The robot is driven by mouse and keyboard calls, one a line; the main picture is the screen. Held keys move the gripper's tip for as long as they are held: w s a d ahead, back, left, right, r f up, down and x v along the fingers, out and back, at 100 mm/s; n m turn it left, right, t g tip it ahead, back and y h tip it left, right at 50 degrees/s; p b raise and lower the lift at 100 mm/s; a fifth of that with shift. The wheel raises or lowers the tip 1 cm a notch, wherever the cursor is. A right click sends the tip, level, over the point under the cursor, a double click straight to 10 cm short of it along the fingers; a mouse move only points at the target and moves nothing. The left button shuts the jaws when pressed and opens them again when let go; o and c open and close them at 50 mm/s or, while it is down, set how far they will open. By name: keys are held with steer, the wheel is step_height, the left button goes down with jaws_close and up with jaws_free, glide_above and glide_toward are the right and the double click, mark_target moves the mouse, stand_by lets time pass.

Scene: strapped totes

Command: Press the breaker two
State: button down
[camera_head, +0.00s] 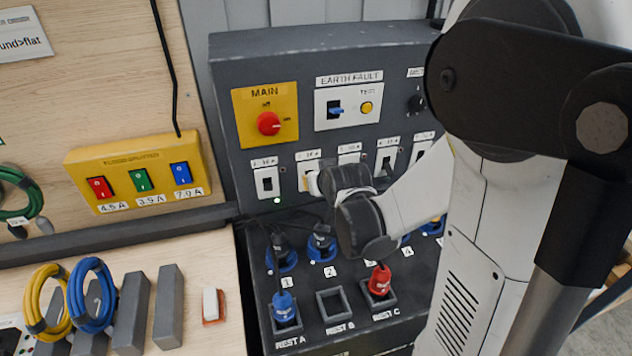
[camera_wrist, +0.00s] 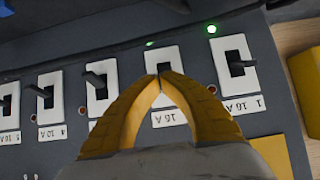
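Breaker two (camera_head: 308,166) is a white plate in the row of breakers on the dark panel. In the wrist view the breaker two plate (camera_wrist: 167,105) shows between and around my fingers, with a 16 A label. My gripper (camera_wrist: 160,72) has its yellow fingertips together at breaker two, over its switch, which is mostly hidden. I cannot tell whether they touch it. No object is seen in the fingers. A green lamp above that plate in the wrist view is partly visible. In the head view my wrist covers part of the row.
Breaker one (camera_wrist: 235,66) is close beside, with a lit green lamp (camera_wrist: 212,29). Breaker three (camera_wrist: 99,88) is on the other side. Above the row are the red main knob (camera_head: 269,123) and the earth fault plate (camera_head: 347,105). Plugs and rests lie below.

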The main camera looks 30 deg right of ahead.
steer(key=shift+s+f+b, duration=0.15)
steer(key=shift+f+b, duration=0.2)
steer(key=shift+b, duration=0.25)
steer(key=shift+r, duration=0.15)
steer(key=shift+r+p, duration=0.7)
steer(key=shift+r, duration=0.05)
